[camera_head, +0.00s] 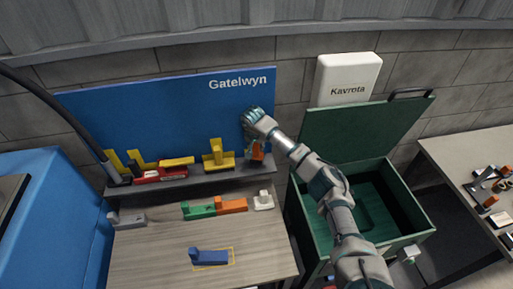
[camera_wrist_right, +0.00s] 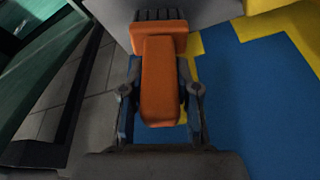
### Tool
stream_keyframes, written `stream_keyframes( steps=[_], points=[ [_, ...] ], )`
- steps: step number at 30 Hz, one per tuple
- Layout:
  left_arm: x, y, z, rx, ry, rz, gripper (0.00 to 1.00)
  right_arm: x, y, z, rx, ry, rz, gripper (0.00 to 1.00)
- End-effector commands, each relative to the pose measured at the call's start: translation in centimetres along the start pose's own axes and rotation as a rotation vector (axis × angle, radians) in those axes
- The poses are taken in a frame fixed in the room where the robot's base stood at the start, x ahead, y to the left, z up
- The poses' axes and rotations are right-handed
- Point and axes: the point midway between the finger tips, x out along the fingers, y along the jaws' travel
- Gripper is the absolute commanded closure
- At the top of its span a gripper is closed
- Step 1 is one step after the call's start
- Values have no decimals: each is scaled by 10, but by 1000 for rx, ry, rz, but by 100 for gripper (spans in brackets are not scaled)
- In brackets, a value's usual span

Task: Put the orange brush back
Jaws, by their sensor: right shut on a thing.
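The orange brush (camera_wrist_right: 160,88) sits between the two fingers of my right gripper (camera_wrist_right: 160,100) in the wrist view, with its dark bristles at the top of that picture. In the head view my right gripper (camera_head: 253,122) is in front of the blue Gatelwyn board, at the right end of the grey shelf (camera_head: 230,180). The orange brush (camera_head: 258,153) shows just below it, right of the yellow holder (camera_head: 217,155). Whether the brush touches the shelf or board is unclear. My left gripper is not in view.
A red tool (camera_head: 160,175) lies by other yellow holders on the shelf. The wooden table (camera_head: 150,255) holds grey, green, orange (camera_head: 231,205), white and blue (camera_head: 208,256) pieces. An open green box (camera_head: 295,215) stands right, near my right arm. A black hose hangs left.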

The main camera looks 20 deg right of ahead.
Motion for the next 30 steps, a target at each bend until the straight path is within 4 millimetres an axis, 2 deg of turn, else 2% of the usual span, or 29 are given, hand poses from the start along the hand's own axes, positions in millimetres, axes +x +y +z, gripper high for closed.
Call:
stream_keyframes(
  steps=[4, 13, 14, 16, 17, 25, 30],
  points=[
    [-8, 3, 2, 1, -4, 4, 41, 14, -2, 6, 0, 0, 1, 100],
    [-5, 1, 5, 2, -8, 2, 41, 19, 0, 6, 1, 0, 0, 100],
    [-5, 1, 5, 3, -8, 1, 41, 19, 0, 6, 1, 0, 0, 65],
    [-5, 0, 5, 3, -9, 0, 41, 18, 0, 6, 1, 0, 0, 47],
    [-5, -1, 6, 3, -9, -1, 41, 18, 0, 6, 1, 0, 0, 44],
    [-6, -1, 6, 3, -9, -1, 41, 18, 0, 6, 1, 0, 0, 44],
    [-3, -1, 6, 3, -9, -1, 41, 4, 0, 4, 0, 3, -1, 44]
  ],
)
